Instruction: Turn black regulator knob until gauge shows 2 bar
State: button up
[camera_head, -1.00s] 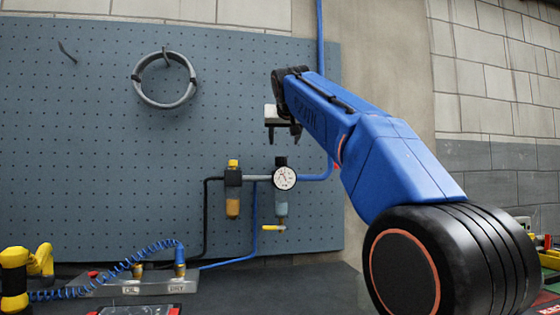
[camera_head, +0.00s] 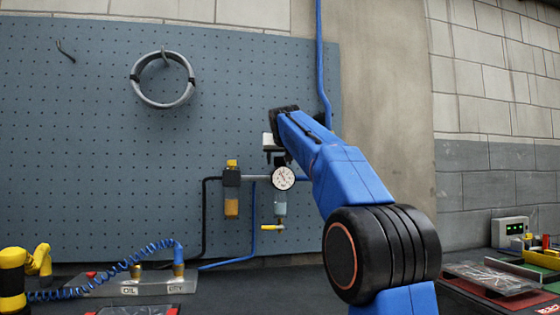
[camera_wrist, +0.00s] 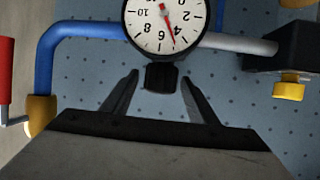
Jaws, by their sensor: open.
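The round white pressure gauge (camera_head: 283,178) sits on the regulator at the pegboard. In the wrist view the gauge (camera_wrist: 166,20) appears upside down, with its red needle between 4 and 6. The black regulator knob (camera_wrist: 161,77) is next to the dial, between my gripper's two spread fingers. My gripper (camera_wrist: 160,80) is open, with a visible gap on each side of the knob. In the head view my gripper (camera_head: 277,157) is just above the gauge and largely hides the knob.
A filter (camera_head: 232,177) with a yellow cap stands left of the regulator, joined by a grey pipe. A blue pipe (camera_wrist: 75,28) leads to a brass fitting and red handle (camera_wrist: 5,68). A hose ring (camera_head: 164,80) hangs upper left. Below is a dark bench.

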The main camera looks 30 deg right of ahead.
jog(key=shift+w, duration=0.15)
jog(key=c, duration=1)
jog(key=shift+c, duration=0.2)
jog(key=shift+d+f, duration=0.1)
jog(key=shift+d, duration=0.05)
